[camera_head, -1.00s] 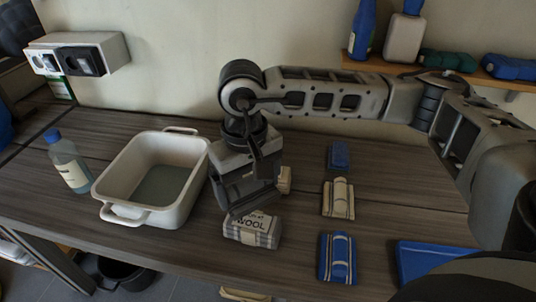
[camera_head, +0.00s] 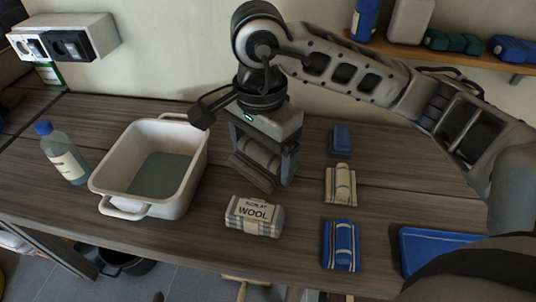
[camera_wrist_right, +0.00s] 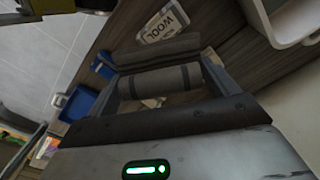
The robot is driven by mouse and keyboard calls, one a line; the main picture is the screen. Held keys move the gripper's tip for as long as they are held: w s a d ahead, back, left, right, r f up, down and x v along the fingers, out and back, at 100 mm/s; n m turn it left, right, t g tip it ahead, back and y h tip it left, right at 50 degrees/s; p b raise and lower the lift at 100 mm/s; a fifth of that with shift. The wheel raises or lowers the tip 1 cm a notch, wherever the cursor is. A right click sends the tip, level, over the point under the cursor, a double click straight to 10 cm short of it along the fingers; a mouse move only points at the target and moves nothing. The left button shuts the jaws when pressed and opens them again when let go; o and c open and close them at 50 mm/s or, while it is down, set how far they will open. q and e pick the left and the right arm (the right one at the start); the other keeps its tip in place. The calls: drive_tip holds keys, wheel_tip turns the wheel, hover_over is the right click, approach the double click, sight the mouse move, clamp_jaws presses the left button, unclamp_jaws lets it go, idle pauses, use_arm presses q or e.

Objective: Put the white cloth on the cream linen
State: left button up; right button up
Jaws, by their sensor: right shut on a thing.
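My right gripper (camera_head: 262,170) is shut on a rolled cloth (camera_head: 262,154), which I take for the white cloth; it looks grey in the shade. It is held above the table, behind the wool bundle. The cream linen (camera_head: 340,185), a folded cream cloth with stripes, lies on the table to the right of the gripper, between two blue cloths. My left gripper is not in view.
A plaid bundle labelled WOOL (camera_head: 254,215) lies in front of the gripper. A white basin (camera_head: 104,186) and a bottle (camera_head: 62,153) stand left. Blue cloths (camera_head: 340,139) (camera_head: 340,246) lie behind and before the linen. A blue tray (camera_head: 425,234) is at the right.

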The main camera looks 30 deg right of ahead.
drive_tip(key=shift+s+a+r+m, duration=0.15)
drive_tip(key=shift+r+m, duration=0.2)
drive_tip(key=shift+m, duration=0.65)
drive_tip(key=shift+w+d+f, duration=0.1)
drive_tip(key=shift+w+d, duration=0.1)
drive_tip(key=shift+w, duration=0.05)
drive_tip(key=w+d+f, duration=0.2)
drive_tip(key=w, duration=0.1)
drive_tip(key=w+d+f, duration=0.2)
drive_tip(key=w+f, duration=0.1)
drive_tip(key=w, duration=0.1)
drive_tip(key=w+d+f, duration=0.2)
drive_tip(key=w+f, duration=0.1)
drive_tip(key=shift+w+d+f, duration=0.2)
drive_tip(key=shift+w, duration=0.05)
drive_tip(key=shift+w+d+f, duration=0.3)
drive_tip(key=shift+w+f, duration=0.2)
drive_tip(key=shift+f, duration=0.25)
drive_tip(key=shift+f+p, duration=0.4)
drive_tip(key=shift+f, duration=1)
drive_tip(key=shift+f, duration=0.1)
